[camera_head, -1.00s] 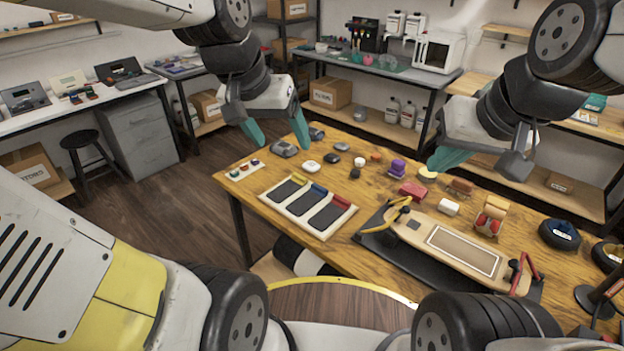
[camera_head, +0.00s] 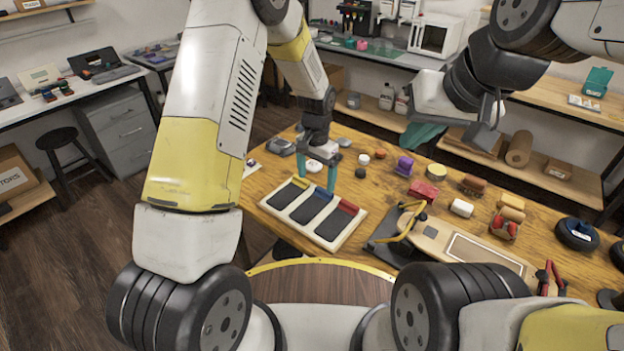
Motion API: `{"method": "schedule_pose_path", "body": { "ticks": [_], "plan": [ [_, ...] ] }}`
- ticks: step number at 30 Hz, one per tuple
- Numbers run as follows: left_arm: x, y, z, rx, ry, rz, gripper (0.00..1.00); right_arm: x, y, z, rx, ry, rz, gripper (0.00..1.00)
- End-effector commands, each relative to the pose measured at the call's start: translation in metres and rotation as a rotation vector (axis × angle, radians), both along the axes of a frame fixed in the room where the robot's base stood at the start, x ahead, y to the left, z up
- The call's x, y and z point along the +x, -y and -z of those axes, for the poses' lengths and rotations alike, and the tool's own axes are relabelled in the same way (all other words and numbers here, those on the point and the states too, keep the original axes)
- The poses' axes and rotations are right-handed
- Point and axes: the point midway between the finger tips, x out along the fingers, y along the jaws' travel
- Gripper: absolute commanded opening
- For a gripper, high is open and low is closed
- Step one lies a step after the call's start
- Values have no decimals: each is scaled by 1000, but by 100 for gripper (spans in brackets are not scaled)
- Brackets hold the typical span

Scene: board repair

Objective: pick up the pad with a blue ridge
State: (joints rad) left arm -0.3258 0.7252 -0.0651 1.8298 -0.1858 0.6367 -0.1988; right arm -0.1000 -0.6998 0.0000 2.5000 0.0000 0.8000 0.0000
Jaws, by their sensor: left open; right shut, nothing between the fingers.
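The pad with a blue ridge (camera_head: 312,207) lies in the middle of a white tray (camera_head: 349,236), a dark pad with its blue ridge at the far end. A yellow-ridged pad (camera_head: 285,195) lies to its left and a red-ridged pad (camera_head: 336,222) to its right. My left gripper (camera_head: 316,183) is open, its teal fingers pointing down over the far edge of the tray, close to the blue ridge. I cannot tell whether the fingers touch it. My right gripper (camera_head: 422,138) is shut and empty, raised above the far right part of the table.
Rollers, a red block (camera_head: 423,190), a purple piece (camera_head: 404,166) and small pucks stand behind. Black tape rolls (camera_head: 577,234) sit at the right.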

Motion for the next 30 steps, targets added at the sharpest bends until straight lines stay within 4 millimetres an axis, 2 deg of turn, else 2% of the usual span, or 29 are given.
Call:
{"method": "schedule_pose_path", "body": {
  "ticks": [18, 26, 27, 30],
  "plan": [
    [-3, -2, 76, 2, -5, 1, 85, 0, 0, 0, 0, 0, 0, 0],
    [-3, -2, 80, 2, -2, 1, 85, 0, 0, 0, 0, 0, 0, 0],
    [-3, -2, 80, 2, -2, 1, 84, 0, 0, 0, 0, 0, 0, 0],
    [-3, -2, 80, 2, -2, 1, 64, 0, 0, 0, 0, 0, 0, 0]
  ]
}}
